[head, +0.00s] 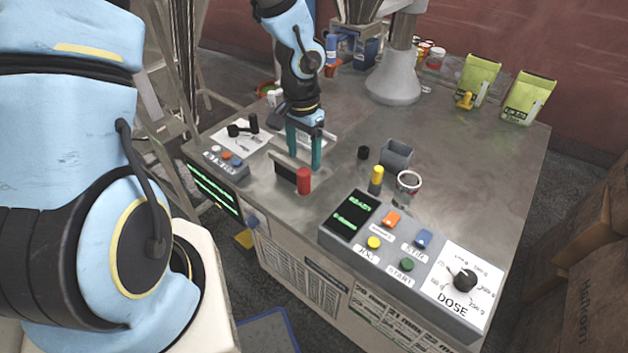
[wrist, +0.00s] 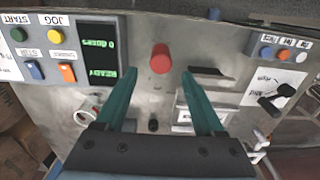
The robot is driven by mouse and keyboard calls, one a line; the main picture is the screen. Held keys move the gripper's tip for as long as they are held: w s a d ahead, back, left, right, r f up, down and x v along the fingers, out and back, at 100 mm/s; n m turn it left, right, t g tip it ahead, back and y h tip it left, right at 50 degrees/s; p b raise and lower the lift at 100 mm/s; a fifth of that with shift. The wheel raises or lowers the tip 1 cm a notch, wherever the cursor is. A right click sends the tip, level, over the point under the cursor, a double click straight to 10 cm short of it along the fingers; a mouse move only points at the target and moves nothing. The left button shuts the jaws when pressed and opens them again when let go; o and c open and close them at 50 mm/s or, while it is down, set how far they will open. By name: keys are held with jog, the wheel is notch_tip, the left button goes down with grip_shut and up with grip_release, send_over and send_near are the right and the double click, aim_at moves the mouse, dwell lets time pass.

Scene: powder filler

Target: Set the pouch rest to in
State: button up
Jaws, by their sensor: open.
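My gripper (head: 304,160) is open and empty, pointing down over the steel table. Its two teal fingers are spread apart; they also show in the wrist view (wrist: 159,82). A red cylindrical knob (head: 304,181) stands on the table just in front of the fingers. In the wrist view the red knob (wrist: 160,58) lies beyond the fingertips, roughly centred between them. A thin upright plate with a dark face (head: 286,174) stands beside the knob. No readable label marks the pouch rest, so I cannot tell for sure which part it is.
A control box with a display (head: 350,215), coloured buttons and a dose dial (head: 465,280) is at front right. A small button box (head: 226,163) and a black lever (head: 243,128) are left. A yellow-topped post (head: 376,180) and a cup (head: 408,187) stand right.

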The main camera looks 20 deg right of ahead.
aim_at(304, 181)
notch_tip(304, 181, down, 9)
jog(key=shift+f+b, duration=0.1)
jog(key=shift+b, duration=0.25)
grip_shut()
dwell(0.5)
dwell(0.9)
